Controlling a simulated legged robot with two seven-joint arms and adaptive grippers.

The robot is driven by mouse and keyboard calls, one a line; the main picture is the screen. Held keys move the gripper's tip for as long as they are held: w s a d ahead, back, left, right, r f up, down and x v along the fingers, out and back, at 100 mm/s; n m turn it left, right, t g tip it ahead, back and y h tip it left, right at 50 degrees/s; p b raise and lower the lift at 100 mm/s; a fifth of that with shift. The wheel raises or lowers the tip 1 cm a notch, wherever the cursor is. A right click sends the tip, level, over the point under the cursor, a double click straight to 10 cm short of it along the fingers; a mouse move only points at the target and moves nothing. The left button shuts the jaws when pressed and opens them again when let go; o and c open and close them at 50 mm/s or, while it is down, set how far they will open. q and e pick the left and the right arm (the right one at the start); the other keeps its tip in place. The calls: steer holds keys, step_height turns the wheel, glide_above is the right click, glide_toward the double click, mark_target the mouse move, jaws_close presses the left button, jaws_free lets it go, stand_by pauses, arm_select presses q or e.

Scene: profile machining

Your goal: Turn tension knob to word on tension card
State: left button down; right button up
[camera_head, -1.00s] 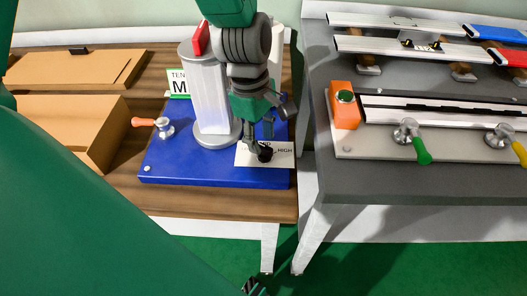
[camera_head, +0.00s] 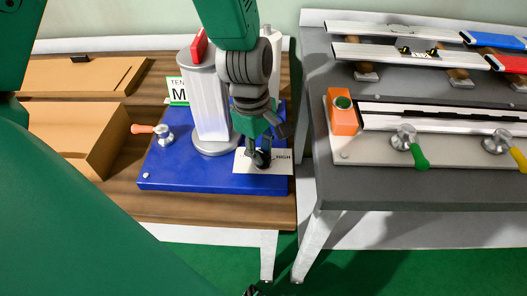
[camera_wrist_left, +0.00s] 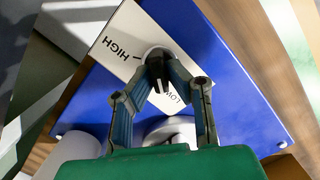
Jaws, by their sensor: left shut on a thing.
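The black tension knob (camera_wrist_left: 158,72) sits on a white label plate (camera_wrist_left: 112,48) marked LOW and HIGH, on the blue base (camera_head: 210,178). My left gripper (camera_head: 261,160) reaches down from above and is shut on the knob. In the left wrist view its two fingers (camera_wrist_left: 158,80) close around the knob from both sides. The knob's exact pointing direction is hard to tell.
The silver column (camera_head: 208,110) with a red top piece stands on the base beside my left arm. An orange-handled clamp (camera_head: 152,130) is at left. Cardboard boxes (camera_head: 65,123) lie further left. A grey table (camera_head: 400,185) with profiles and clamps stands at right.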

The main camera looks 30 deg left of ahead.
arm_select(q)
steer(key=m, duration=0.1)
steer(key=p, duration=0.1)
steer(key=m+p, duration=0.1)
steer(key=shift+w+d+r+m, duration=0.2)
steer(key=shift+w+m, duration=0.05)
steer(key=shift+m, duration=0.05)
steer(key=shift+w+f+m, duration=0.1)
steer(key=shift+w+m, duration=0.05)
steer(key=shift+m, duration=0.45)
steer(key=shift+p, duration=0.35)
